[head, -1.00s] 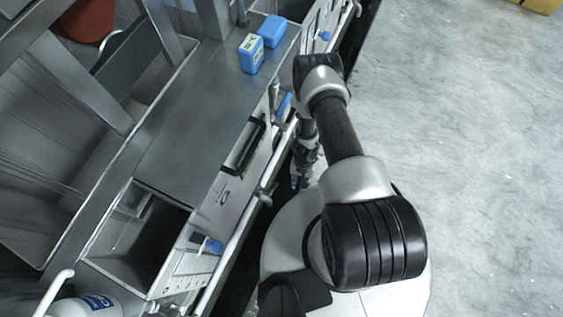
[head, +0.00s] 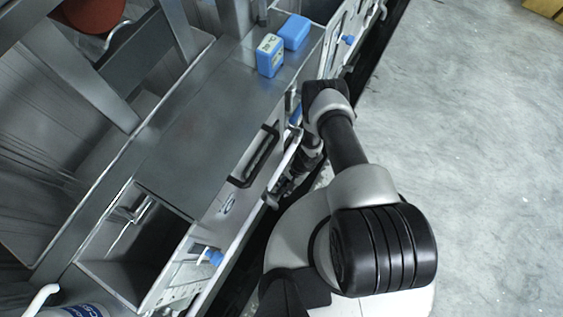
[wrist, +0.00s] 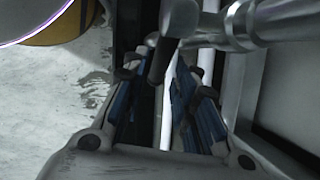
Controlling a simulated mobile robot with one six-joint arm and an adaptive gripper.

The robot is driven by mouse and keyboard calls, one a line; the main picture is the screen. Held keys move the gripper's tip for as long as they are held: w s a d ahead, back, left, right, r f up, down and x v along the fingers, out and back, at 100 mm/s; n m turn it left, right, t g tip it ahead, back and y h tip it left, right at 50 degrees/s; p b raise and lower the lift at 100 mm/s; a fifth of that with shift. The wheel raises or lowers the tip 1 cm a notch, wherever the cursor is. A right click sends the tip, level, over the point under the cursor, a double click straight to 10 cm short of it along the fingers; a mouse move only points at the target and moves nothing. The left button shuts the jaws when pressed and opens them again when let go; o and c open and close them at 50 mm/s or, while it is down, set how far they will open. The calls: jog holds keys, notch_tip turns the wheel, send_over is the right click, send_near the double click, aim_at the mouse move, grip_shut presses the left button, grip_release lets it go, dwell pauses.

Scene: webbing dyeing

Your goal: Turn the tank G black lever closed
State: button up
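In the wrist view a black lever (wrist: 176,28) hangs from a grey metal valve and pipe (wrist: 240,26). Its lower end lies between the blue-padded fingers of my gripper (wrist: 160,88). The fingers are apart, with gaps seeming to show on both sides of the lever; contact cannot be told. In the head view my gripper (head: 273,195) is low beside the tank front (head: 230,202), close to the white pipe. The lever cannot be made out there. A mark on the tank front looks like a G, but is hard to read.
A black bar handle (head: 257,158) sits on the tank front. Blue valve handles (head: 213,257) (head: 348,40) lie along the row. Two blue boxes (head: 270,56) (head: 294,32) stand on the metal top. A white pipe (head: 238,240) runs along the front. Open floor (head: 480,170) lies right.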

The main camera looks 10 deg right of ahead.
aim_at(282, 190)
jog(key=b+x, duration=0.1)
jog(key=x, duration=0.4)
jog(key=shift+b, duration=0.3)
jog(key=shift+r, duration=0.1)
grip_shut()
